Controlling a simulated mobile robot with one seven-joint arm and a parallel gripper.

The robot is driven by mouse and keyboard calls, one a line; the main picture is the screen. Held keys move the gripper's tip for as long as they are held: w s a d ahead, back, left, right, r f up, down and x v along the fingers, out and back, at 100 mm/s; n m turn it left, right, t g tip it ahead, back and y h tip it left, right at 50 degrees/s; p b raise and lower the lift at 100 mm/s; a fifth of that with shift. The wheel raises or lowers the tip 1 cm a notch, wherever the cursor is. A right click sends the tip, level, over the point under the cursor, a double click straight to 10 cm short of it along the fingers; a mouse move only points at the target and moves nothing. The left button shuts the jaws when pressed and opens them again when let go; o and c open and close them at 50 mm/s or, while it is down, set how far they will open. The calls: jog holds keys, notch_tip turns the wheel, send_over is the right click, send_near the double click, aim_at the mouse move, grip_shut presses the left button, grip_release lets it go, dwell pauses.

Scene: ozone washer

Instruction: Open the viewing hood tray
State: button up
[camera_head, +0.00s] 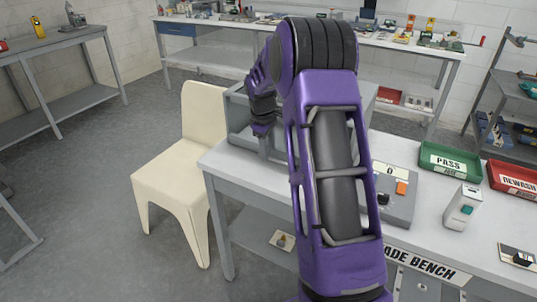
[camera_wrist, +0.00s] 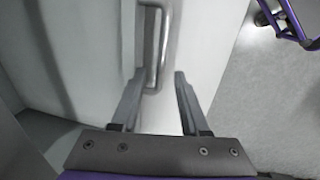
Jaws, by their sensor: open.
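The viewing hood (camera_head: 239,112) is a grey box on the left end of the white bench, partly hidden behind my purple arm.
A cream chair (camera_head: 185,150) stands left of the bench (camera_head: 240,175). A grey control box (camera_head: 402,205) with an orange button, a green PASS tray (camera_head: 452,176), a red REWASH tray (camera_head: 513,191) and a small white device (camera_head: 462,207) are on the right.

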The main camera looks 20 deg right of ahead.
jog(key=shift+w+d+f, duration=0.1)
jog(key=shift+f, duration=0.55)
grip_shut()
dwell(1.0)
